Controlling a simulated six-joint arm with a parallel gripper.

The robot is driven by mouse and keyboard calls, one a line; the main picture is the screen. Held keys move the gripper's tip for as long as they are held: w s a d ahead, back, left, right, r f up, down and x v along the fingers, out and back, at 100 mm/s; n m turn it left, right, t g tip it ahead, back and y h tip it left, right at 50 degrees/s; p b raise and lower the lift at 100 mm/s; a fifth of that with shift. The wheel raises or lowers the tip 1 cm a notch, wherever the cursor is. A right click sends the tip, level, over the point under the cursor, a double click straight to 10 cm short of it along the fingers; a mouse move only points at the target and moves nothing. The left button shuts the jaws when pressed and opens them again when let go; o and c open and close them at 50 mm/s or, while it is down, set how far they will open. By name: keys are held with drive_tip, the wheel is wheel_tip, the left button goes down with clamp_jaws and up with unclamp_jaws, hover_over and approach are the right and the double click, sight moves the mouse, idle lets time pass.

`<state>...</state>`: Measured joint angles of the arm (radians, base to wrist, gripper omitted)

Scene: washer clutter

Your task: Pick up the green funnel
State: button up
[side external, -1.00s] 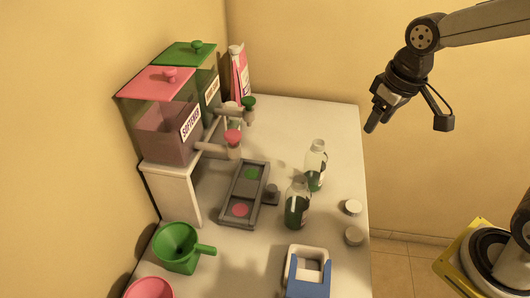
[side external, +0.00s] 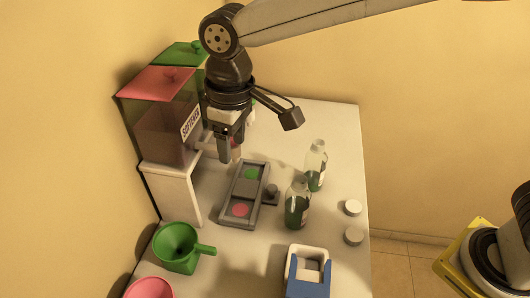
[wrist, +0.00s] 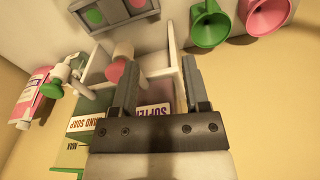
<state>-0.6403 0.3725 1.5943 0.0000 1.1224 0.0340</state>
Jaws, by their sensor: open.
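The green funnel (side external: 178,246) stands on the white table at the front left, its handle pointing right. It also shows at the top of the wrist view (wrist: 209,25), beside the pink funnel. My gripper (side external: 229,153) hangs above the back left of the table, in front of the dispensers and well behind and above the green funnel. Its two fingers (wrist: 161,90) are apart, with nothing held between them.
A pink funnel (side external: 149,289) is at the front left edge. Two dispensers (side external: 160,118) stand on a white stand (side external: 173,192). A grey tray (side external: 227,217), two bottles (side external: 297,207), white caps (side external: 353,207) and a blue-and-white holder (side external: 307,277) occupy the table.

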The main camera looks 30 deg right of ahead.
drive_tip(key=n, duration=0.2)
hover_over(202, 246)
drive_tip(key=f, duration=1.4)
drive_tip(key=shift+s+a, duration=0.2)
drive_tip(key=shift+w+d+f, duration=0.1)
drive_tip(key=shift+f, duration=2.05)
drive_tip(key=shift+w+d+f, duration=0.1)
drive_tip(key=shift+f, duration=2.05)
clamp_jaws()
